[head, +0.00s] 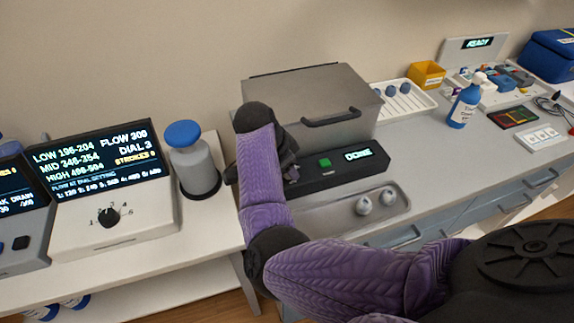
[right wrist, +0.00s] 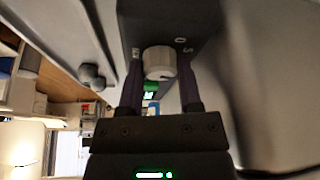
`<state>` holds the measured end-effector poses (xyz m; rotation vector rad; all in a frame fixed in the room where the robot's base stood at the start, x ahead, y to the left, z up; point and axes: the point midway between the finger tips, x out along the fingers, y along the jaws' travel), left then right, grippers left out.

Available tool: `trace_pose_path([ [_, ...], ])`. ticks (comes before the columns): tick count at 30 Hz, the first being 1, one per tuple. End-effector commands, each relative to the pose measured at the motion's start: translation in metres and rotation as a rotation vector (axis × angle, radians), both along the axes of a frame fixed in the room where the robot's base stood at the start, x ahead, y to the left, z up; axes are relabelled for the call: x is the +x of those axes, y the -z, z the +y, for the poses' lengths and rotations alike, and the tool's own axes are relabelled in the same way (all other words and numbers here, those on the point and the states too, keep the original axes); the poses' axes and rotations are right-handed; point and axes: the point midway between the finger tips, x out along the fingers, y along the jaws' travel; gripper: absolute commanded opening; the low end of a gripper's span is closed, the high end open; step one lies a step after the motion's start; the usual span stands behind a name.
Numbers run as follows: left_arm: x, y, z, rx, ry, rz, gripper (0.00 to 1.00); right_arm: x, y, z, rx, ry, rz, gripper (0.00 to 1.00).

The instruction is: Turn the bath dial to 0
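The bath is a grey metal box (head: 315,98) with a handled lid and a black front panel (head: 335,172). The panel has a green button (head: 325,162) and a lit display reading DONE (head: 358,154). My right gripper (head: 284,168) is at the panel's left end and hides the bath dial in the head view. In the right wrist view the dial is a pale round knob (right wrist: 159,62) between the two dark fingers (right wrist: 160,78), which sit close against its sides. Pale marks show beside it; its pointer cannot be made out. My left gripper is not in view.
A blue bottle (head: 464,105) and racks stand right.

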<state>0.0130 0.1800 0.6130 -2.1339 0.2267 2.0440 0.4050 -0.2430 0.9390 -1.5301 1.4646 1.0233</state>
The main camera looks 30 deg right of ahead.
Motion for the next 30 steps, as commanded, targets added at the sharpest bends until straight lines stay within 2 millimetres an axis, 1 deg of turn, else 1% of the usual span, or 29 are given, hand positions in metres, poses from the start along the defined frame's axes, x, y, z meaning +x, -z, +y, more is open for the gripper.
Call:
trace_pose_path([
  [1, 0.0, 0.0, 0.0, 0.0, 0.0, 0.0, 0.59, 0.0, 0.0, 0.0, 0.0, 0.0, 0.001, 0.06],
  [2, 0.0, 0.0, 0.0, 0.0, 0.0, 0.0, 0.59, 0.0, 0.0, 0.0, 0.0, 0.0, 0.001, 0.0],
  [8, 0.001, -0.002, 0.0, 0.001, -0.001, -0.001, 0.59, 0.0, -0.001, 0.0, 0.0, -0.005, 0.001, 0.0],
  [11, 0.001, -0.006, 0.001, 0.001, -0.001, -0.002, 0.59, 0.0, -0.002, 0.0, -0.001, -0.022, 0.001, 0.0],
  [14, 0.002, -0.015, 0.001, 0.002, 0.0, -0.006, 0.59, -0.001, -0.004, 0.0, 0.0, -0.06, 0.001, 0.0],
  [20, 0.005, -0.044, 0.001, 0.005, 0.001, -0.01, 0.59, -0.002, -0.008, 0.0, 0.0, -0.195, 0.002, 0.0],
  [24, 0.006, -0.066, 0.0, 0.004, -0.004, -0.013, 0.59, -0.003, -0.008, -0.001, 0.0, -0.323, 0.003, 0.0],
  [30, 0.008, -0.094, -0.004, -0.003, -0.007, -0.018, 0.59, -0.004, -0.007, -0.002, -0.002, -0.515, 0.003, 0.0],
])
